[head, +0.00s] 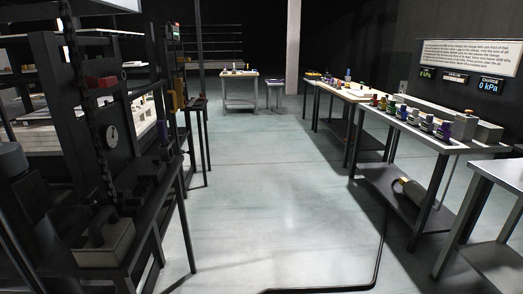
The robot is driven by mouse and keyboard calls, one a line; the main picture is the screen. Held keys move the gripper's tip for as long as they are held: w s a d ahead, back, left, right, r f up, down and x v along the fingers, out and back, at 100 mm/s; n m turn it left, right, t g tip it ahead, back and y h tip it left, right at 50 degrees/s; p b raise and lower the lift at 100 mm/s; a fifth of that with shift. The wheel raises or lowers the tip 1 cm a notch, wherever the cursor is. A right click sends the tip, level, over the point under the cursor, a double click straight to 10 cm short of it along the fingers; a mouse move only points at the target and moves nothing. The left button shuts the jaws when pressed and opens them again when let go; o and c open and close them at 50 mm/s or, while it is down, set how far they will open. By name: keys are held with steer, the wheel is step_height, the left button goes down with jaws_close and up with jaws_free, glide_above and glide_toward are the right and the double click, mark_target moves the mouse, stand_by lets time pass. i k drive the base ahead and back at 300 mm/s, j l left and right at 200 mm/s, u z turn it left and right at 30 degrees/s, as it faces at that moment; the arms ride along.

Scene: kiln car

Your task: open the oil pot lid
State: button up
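I cannot pick out an oil pot for certain. A pale box-shaped thing (103,243) with a dark raised part on top sits on the low dark bench at the lower left; I cannot tell whether it is the oil pot or whether that part is a lid. Small coloured containers (427,124) stand in a row on the right-hand table, too small to tell apart. My gripper is not in view.
A dark frame with a chain and round gauge (112,133) stands at left. Right-hand tables (440,142) line the aisle, with a tan cylinder (411,192) on a lower shelf. A hose (378,250) lies on the floor. The middle floor (265,170) is clear.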

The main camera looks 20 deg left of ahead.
mark_target(104, 233)
steer(key=i+j+u, duration=0.1)
steer(key=u, duration=0.3)
steer(key=i+u, duration=0.15)
steer(key=u, duration=0.25)
steer(key=i+u, duration=0.15)
steer(key=u, duration=0.25)
steer(key=i+u, duration=0.15)
steer(key=u, duration=0.25)
steer(key=i+l+u, duration=0.1)
steer(key=u, duration=0.3)
steer(key=i+j+u, duration=0.1)
steer(key=i+u, duration=0.3)
steer(key=i, duration=0.25)
